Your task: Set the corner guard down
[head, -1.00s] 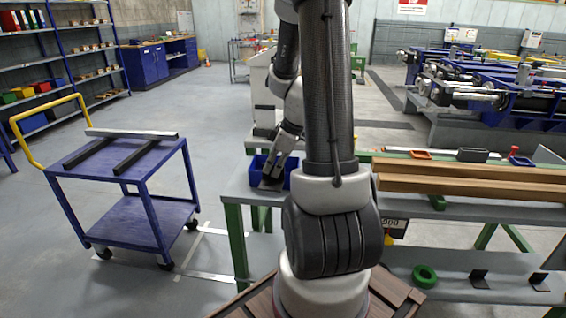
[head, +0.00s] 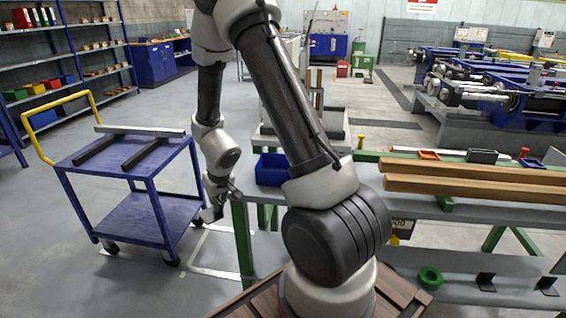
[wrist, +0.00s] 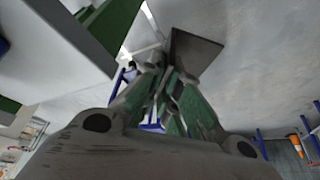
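My gripper (head: 216,192) hangs over the gap between the blue cart and the left end of the runout table (head: 455,209). In the wrist view, its fingers (wrist: 170,82) are closed in on a dark flat corner guard (wrist: 194,52), which sticks out beyond the tips. In the head view, the corner guard (head: 211,215) is a small dark shape under my gripper, with floor behind it. Its second face cannot be made out. Two similar black corner guards, one (head: 486,282) and another (head: 546,286), sit on the table's lower shelf.
A blue bin (head: 271,169) stands on the table's left end. Wooden beams (head: 470,184) lie along the table. The blue cart (head: 150,213) stands left, with metal bars (head: 140,131) on top. A green ring (head: 430,277) lies on the lower shelf. Floor between cart and table is open.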

